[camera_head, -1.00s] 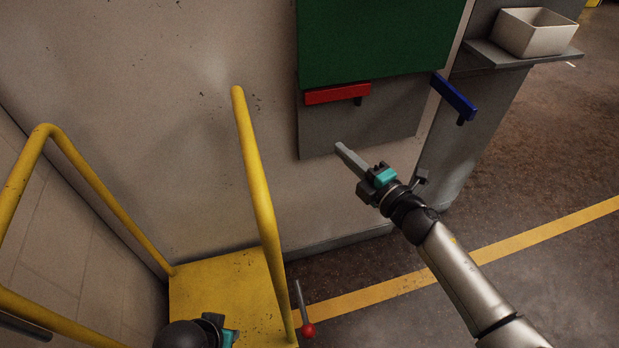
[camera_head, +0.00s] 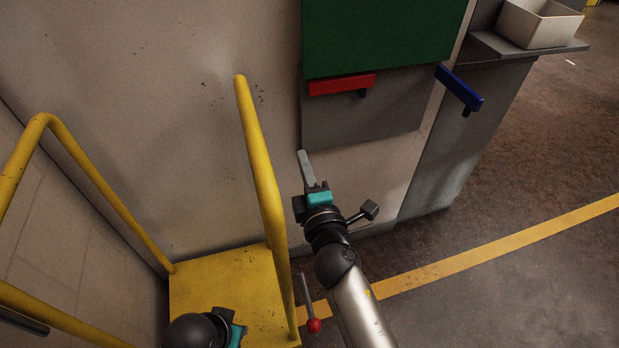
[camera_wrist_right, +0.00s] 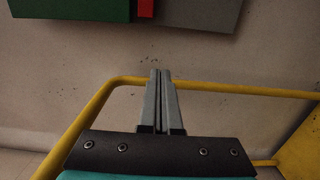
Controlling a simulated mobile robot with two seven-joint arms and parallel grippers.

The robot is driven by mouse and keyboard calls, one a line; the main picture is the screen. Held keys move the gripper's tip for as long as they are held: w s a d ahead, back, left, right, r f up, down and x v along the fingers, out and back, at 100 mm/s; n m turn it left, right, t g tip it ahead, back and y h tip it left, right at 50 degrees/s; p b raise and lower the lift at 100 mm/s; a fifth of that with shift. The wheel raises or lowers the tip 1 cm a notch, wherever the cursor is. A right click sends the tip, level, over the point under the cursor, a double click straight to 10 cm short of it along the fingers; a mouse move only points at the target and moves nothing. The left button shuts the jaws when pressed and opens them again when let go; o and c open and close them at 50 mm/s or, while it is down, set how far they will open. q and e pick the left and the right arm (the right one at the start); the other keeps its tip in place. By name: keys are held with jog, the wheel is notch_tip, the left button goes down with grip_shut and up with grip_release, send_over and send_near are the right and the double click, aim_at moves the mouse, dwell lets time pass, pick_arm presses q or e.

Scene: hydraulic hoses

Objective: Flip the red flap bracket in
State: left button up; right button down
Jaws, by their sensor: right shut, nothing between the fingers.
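The red flap bracket (camera_head: 342,84) is a short bar along the bottom edge of the green panel (camera_head: 385,35), with a small dark tab below it. Its red end (camera_wrist_right: 146,8) also shows at the top of the right wrist view. A blue bracket (camera_head: 459,88) slants outward to its right. My right gripper (camera_head: 303,154) is shut and empty, below and left of the red bracket, clear of it. Its fingers (camera_wrist_right: 160,72) are together in the right wrist view. Part of my left gripper (camera_head: 237,333) shows at the bottom edge; its fingers cannot be made out.
A yellow rail (camera_head: 262,190) rises close to the left of my right gripper, above a yellow platform (camera_head: 225,285). A red-knobbed lever (camera_head: 313,325) stands beside the platform. A white bin (camera_head: 540,24) sits on a shelf at the upper right. Floor at the right is open.

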pick_arm(q)
jog(key=shift+r, duration=0.1)
pick_arm(e)
jog(key=shift+v, duration=1.75)
jog(key=shift+w+d, duration=0.1)
